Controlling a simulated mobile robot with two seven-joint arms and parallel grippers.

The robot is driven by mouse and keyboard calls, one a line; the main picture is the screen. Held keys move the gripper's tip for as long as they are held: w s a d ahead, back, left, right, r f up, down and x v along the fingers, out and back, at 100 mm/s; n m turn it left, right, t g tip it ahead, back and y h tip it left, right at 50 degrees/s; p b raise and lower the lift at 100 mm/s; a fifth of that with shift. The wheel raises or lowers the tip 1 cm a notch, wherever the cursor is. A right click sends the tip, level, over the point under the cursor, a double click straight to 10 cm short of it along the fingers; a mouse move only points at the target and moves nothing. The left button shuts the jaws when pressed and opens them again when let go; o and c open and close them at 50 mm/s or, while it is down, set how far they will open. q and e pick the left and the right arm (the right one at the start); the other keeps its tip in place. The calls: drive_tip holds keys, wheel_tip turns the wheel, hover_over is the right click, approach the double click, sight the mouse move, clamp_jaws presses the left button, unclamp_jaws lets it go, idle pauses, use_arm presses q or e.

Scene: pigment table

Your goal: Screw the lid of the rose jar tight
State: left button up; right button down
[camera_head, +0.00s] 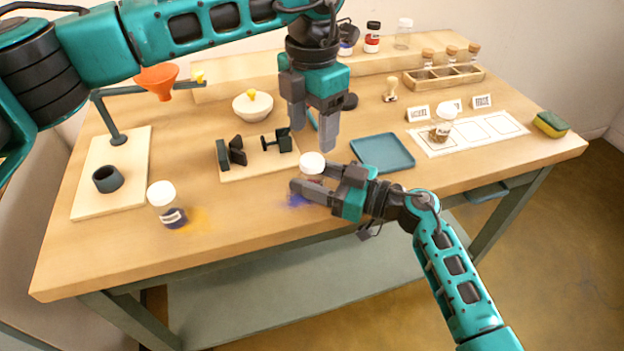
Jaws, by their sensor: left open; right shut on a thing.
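My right gripper (311,179) is shut on a small jar near the table's front edge, taken to be the rose jar. Its white lid (312,162) sits on top, and the fingers hide most of its body. Whether the lid is tight cannot be told. My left gripper (312,132) is open and empty, pointing down just above the lid, apart from it.
A white-lidded jar with dark blue contents (168,204) stands at front left. A clamp board (258,166) and a blue tray (383,153) flank the grippers. A funnel stand (118,137) is at left. Jars, including a red one (372,38), line the back shelf.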

sight(312, 160)
use_arm(q)
wheel_tip(312, 160, down, 6)
drive_tip(key=shift+r, duration=0.15)
idle(0.3)
drive_tip(key=c, duration=1.1)
drive_tip(key=o, duration=1.3)
drive_tip(key=shift+r, duration=0.15)
wheel_tip(312, 160, up, 12)
drive_tip(key=shift+f, duration=0.1)
use_arm(e)
drive_tip(key=shift+c, duration=1.7)
unclamp_jaws()
